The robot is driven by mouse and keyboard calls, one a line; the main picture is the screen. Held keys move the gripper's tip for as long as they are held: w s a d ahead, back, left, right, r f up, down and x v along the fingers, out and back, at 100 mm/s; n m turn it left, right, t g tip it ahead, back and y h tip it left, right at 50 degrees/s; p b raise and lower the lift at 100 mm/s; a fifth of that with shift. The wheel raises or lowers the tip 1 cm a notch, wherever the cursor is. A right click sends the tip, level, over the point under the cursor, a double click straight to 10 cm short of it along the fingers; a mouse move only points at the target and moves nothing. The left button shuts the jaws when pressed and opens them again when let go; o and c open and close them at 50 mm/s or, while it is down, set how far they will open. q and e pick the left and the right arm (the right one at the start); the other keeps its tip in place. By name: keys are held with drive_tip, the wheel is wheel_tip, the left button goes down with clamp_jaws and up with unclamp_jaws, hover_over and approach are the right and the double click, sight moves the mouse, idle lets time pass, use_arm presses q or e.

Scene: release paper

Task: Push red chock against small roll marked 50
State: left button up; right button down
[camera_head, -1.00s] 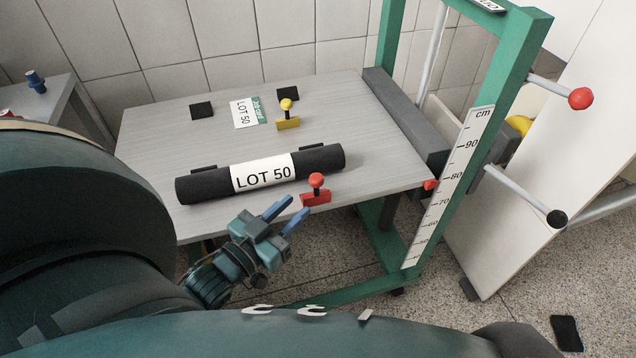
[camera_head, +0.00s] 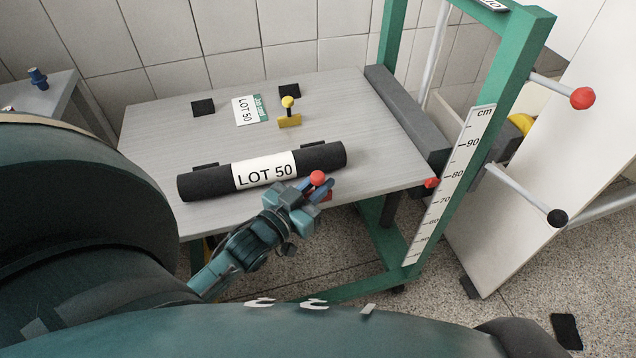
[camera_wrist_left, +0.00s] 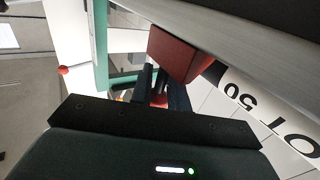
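The small black roll (camera_head: 207,184), with a white label (camera_head: 265,172) reading LOT 50, lies across the front of the grey table. The red chock (camera_head: 317,177) sits near the table's front edge, just before the roll's right end; a gap to the roll seems to remain. My left gripper (camera_head: 318,187) is at the chock, its blue fingers apart around the area under the round red knob. The fingers hide most of the chock's body. In the left wrist view the chock's red block (camera_wrist_left: 180,54) is just beyond the dark fingers (camera_wrist_left: 160,85). My right gripper is not in view.
A green frame with a cm scale (camera_head: 455,170) stands at the right. The table between roll and card is clear.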

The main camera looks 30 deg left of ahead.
use_arm(q)
clamp_jaws()
drive_tip(key=shift+w, duration=0.1)
drive_tip(key=shift+w+a+r+p, duration=0.2)
drive_tip(key=shift+w+a+p, duration=0.15)
drive_tip(key=shift+w+a, duration=0.5)
drive_tip(key=shift+a, duration=0.2)
drive_tip(key=shift+o, duration=1.4)
unclamp_jaws()
drive_tip(key=shift+o, duration=0.3)
drive_tip(key=shift+f, duration=0.15)
drive_tip(key=shift+d, duration=0.1)
